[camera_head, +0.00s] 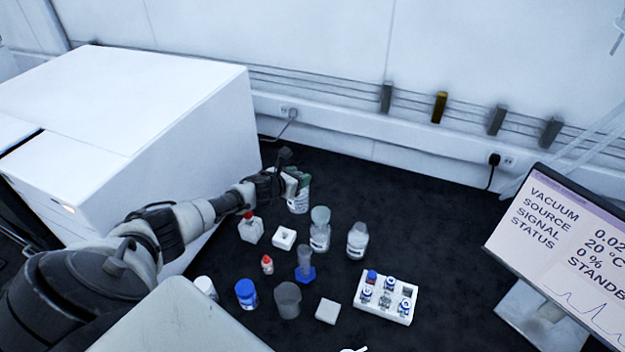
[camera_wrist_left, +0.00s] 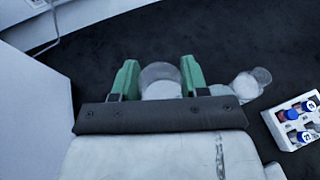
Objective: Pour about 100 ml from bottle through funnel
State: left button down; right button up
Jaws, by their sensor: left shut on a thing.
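My left gripper (camera_head: 291,182) reaches in from the left and is shut on a clear vessel (camera_head: 299,203) with a pale body, probably the bottle, upright at the back of the bench. In the left wrist view the green fingers of the left gripper (camera_wrist_left: 160,80) stand on both sides of its round rim (camera_wrist_left: 160,70). Just right of it stands a clear labelled bottle (camera_head: 320,240) with a greyish, funnel-like top (camera_head: 320,215); I cannot tell for sure that this is the funnel. Another clear labelled bottle (camera_head: 357,241) stands further right. My right gripper is out of view.
Nearer stand a red-capped white bottle (camera_head: 250,230), a small white block (camera_head: 284,238), a blue-based cylinder (camera_head: 305,262), a blue-capped jar (camera_head: 246,293), a grey beaker (camera_head: 287,299) and a white vial rack (camera_head: 386,297). A white instrument (camera_head: 130,110) is left, a monitor (camera_head: 570,250) right.

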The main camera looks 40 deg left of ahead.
pick_arm(q)
jog(key=shift+w+a+r, duration=0.1)
jog(key=shift+r, duration=0.2)
jog(key=shift+d+m+p, duration=0.3)
jog(key=shift+m+p, duration=0.15)
jog(key=shift+m, duration=0.05)
jog(key=shift+d+m+y, duration=0.9)
jog(key=shift+d+m, duration=0.1)
jog(key=shift+d, duration=0.5)
jog(key=shift+s+r, duration=0.1)
jog(key=shift+s, duration=0.1)
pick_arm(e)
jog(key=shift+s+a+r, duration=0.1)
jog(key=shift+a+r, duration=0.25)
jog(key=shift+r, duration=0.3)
